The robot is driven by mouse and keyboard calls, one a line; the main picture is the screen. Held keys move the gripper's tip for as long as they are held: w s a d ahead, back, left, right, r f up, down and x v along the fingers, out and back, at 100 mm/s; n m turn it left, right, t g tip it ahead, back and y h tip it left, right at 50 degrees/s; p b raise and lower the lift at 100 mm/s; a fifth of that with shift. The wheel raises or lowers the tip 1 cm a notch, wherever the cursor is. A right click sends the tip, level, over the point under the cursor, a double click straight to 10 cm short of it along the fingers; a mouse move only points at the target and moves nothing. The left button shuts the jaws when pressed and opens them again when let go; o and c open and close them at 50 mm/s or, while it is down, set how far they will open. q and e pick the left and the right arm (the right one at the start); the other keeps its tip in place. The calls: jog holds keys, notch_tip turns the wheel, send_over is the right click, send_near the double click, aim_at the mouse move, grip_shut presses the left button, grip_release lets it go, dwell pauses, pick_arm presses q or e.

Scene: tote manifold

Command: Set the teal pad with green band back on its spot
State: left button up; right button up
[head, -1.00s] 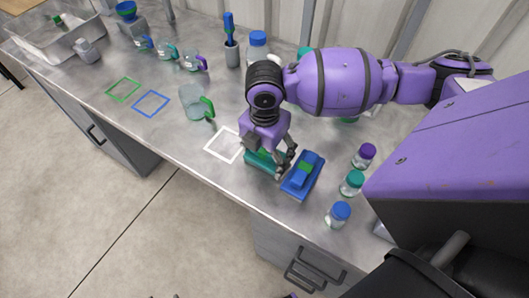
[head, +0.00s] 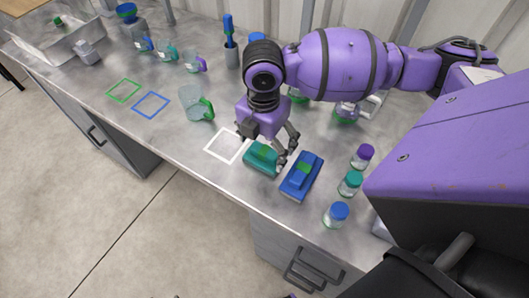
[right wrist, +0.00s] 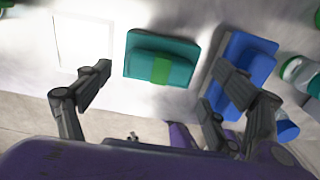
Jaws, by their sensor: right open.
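The teal pad with green band (head: 262,157) lies flat on the grey bench. It also shows in the right wrist view (right wrist: 160,60), with the green band across its block. A white square outline (head: 223,146) is on the bench just left of the pad, and it shows at upper left in the right wrist view (right wrist: 83,42). The pad lies outside the outline. My right gripper (head: 272,150) is open and empty above the pad, its fingers (right wrist: 163,70) spread to either side in the wrist view. My left gripper is not in view.
A blue pad with green band (head: 302,176) lies close right of the teal pad. Jars with purple (head: 362,156), teal (head: 350,183) and blue (head: 336,214) lids stand further right. A green-handled beaker (head: 196,104) stands behind-left. Green (head: 123,90) and blue (head: 151,104) outlines are empty.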

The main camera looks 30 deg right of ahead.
aim_at(264, 151)
notch_tip(264, 151, up, 8)
jog(key=shift+f, duration=0.25)
dwell(0.4)
